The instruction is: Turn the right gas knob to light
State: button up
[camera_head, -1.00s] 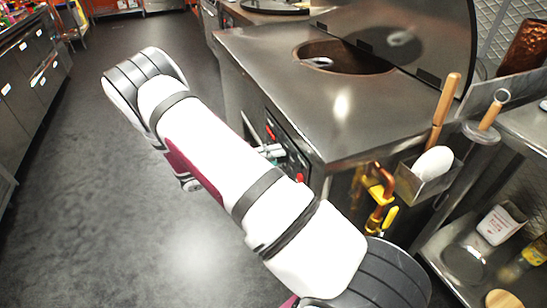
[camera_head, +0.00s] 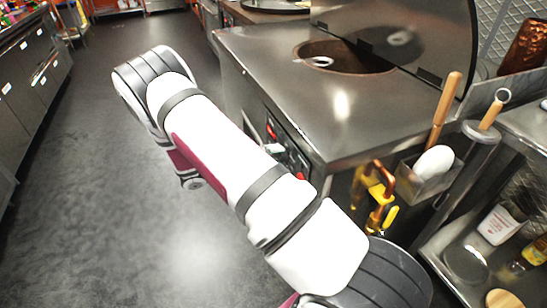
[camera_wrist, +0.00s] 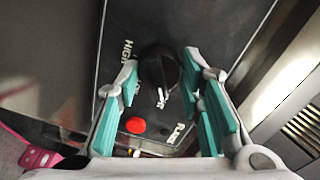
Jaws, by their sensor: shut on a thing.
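In the wrist view a black round gas knob (camera_wrist: 158,66) with a white pointer sits on the dark control panel (camera_wrist: 230,20). The pointer aims down and slightly right in that picture. My gripper (camera_wrist: 161,70) has its teal-padded fingers on either side of the knob and is shut on it. White lettering surrounds the knob; "HIGH" reads at upper left. A red button (camera_wrist: 136,125) is just below the knob.
The steel tandoor counter (camera_head: 300,100) has a round opening with a raised lid (camera_head: 410,30) behind. Copper and yellow gas pipework (camera_head: 380,195) and a holder with wooden-handled tools (camera_head: 428,180) are at its right side. Open floor (camera_head: 90,180) lies to the left.

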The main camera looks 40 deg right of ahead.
jog(key=o, duration=1.2)
jog(key=v, duration=1.2)
